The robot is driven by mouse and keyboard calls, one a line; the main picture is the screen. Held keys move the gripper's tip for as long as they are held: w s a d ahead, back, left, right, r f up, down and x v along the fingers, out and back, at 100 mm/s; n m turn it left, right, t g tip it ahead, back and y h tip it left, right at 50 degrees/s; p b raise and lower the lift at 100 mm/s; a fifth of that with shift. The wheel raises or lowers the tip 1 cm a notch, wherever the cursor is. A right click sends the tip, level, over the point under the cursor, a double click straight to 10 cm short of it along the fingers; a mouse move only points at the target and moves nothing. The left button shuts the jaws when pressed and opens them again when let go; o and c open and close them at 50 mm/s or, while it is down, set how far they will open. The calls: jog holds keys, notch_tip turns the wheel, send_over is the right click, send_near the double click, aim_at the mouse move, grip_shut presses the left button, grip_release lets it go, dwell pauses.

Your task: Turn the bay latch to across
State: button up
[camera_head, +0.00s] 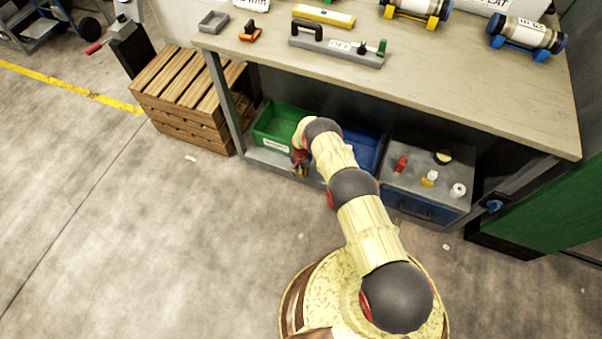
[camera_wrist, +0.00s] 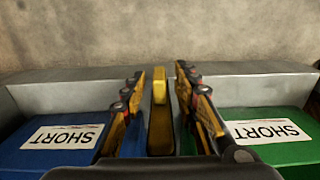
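A narrow yellow bar, which looks like the bay latch (camera_wrist: 159,88), stands between the blue bin (camera_wrist: 45,150) and the green bin (camera_wrist: 285,150) in the wrist view. It runs lengthwise in the picture, in line with the gap between the bins. My gripper (camera_wrist: 161,80) is open, with one finger on each side of the bar and a small gap visible on both sides. In the head view my gripper (camera_head: 300,165) is low, in front of the lower shelf by the green bin (camera_head: 277,127); my arm hides the latch there.
The workbench (camera_head: 470,75) overhangs the bins, carrying core tubes and tools. The blue bin (camera_head: 362,148) and a grey box with knobs (camera_head: 415,178) stand right of my arm. A wooden pallet stack (camera_head: 185,95) stands left. The floor in front is mostly clear.

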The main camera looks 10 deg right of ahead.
jog(key=shift+c, duration=1)
grip_shut()
jog(key=shift+s, duration=0.1)
